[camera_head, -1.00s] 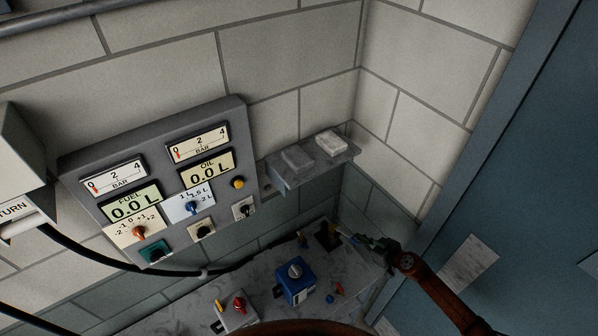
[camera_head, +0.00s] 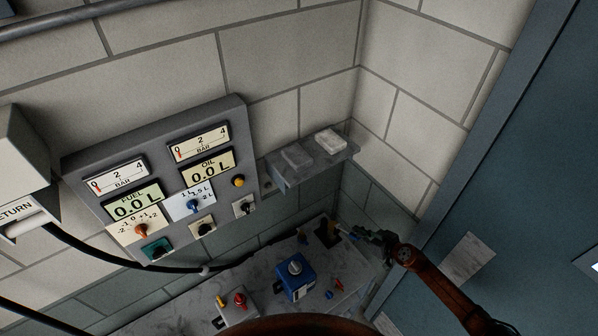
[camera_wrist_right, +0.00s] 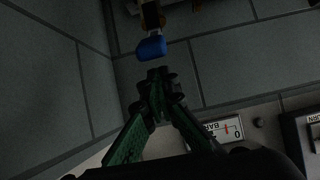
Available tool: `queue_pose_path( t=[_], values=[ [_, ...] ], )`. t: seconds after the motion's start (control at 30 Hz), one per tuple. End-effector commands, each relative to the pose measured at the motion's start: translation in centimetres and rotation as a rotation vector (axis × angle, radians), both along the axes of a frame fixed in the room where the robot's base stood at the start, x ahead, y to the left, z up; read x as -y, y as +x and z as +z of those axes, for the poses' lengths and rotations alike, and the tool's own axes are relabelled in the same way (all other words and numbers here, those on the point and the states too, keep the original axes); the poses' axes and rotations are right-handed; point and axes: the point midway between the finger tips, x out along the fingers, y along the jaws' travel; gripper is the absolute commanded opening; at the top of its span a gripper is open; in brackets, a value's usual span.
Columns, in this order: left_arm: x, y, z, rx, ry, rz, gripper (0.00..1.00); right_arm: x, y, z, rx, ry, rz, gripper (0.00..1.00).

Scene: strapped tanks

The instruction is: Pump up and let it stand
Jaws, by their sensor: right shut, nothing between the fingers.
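The grey panel (camera_head: 160,180) on the wall has two BAR gauges, the left one (camera_head: 115,176) and the right one (camera_head: 201,142), with red needles near 0. The FUEL display (camera_head: 136,206) and OIL display (camera_head: 208,167) both read 0.0 L. A blue-ended handle (camera_wrist_right: 152,48) with yellow parts shows in the right wrist view, just beyond my right gripper (camera_wrist_right: 158,82), which is shut and empty. In the head view my right gripper (camera_head: 368,236) is beside the bench's back right corner. My left gripper is not in view.
A blue box with a grey knob (camera_head: 296,277) and a red knob unit (camera_head: 239,302) stand on the grey bench (camera_head: 245,273). A small wall shelf (camera_head: 315,166) holds two grey blocks. A black hose (camera_head: 110,260) runs at left. A blue door (camera_head: 530,170) is at right.

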Motion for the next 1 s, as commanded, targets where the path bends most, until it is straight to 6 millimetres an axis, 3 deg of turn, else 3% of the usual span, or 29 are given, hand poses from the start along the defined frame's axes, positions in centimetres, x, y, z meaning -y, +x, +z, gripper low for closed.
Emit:
queue_pose_path(
  t=[0.7, 1.0],
  values=[
    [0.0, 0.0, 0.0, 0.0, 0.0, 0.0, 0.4, 2.7, -4.4, 3.1, -0.001, -0.003, 0.0, 0.0],
    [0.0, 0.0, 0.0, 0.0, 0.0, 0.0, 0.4, 3.0, -5.2, 3.7, -0.001, -0.001, 0.0, 0.0]
  ],
)
